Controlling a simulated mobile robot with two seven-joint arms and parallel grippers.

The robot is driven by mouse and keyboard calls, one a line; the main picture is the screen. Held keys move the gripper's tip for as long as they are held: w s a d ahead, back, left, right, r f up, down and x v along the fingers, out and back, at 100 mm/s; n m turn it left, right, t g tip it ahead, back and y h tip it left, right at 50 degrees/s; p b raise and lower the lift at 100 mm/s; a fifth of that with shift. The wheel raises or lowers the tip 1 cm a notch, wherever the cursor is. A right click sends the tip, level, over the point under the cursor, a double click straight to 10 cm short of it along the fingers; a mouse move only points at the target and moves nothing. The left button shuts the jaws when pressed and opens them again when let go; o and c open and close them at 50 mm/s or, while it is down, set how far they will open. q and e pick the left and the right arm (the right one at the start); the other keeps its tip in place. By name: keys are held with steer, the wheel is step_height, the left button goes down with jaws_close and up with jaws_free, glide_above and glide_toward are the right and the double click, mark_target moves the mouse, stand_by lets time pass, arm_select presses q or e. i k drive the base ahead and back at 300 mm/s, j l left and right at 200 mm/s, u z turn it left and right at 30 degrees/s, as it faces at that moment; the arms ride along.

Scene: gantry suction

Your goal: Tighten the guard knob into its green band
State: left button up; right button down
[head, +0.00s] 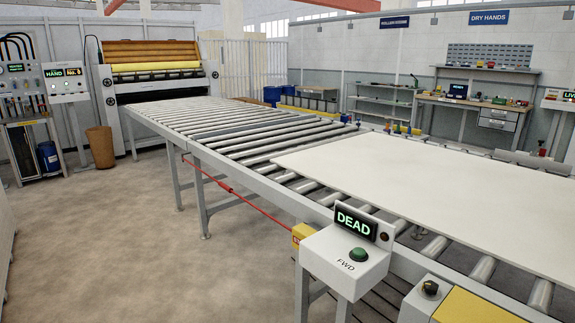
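A black knob (431,287) sits on top of a light grey box at the bottom right in the head view, beside a yellow cover (480,306). It may be the guard knob; no label shows on it. A green band around it cannot be made out at this size. Neither of my grippers is in view, and nothing is seen touching the knob.
A roller conveyor (215,128) runs from a roller machine (155,68) at the back left. A large white board (440,190) lies on it. A control box (345,262) with a DEAD display and green FWD button stands in front. The floor at left is open.

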mark_target(430, 288)
steer(key=z, duration=0.5)
steer(key=j+z, duration=0.15)
steer(key=z, duration=0.3)
steer(key=j+z, duration=0.1)
steer(key=z, duration=0.4)
steer(key=j+z, duration=0.35)
steer(key=k+j+z, duration=0.1)
steer(key=j+z, duration=0.25)
steer(key=k+j+z, duration=0.2)
steer(key=j, duration=0.15)
steer(key=k+j+z, duration=0.2)
steer(key=j, duration=0.15)
steer(key=k+j, duration=0.15)
steer(key=j, duration=0.15)
steer(key=k+j, duration=0.15)
steer(key=j, duration=0.2)
steer(key=k+j+z, duration=0.1)
steer(key=j, duration=0.2)
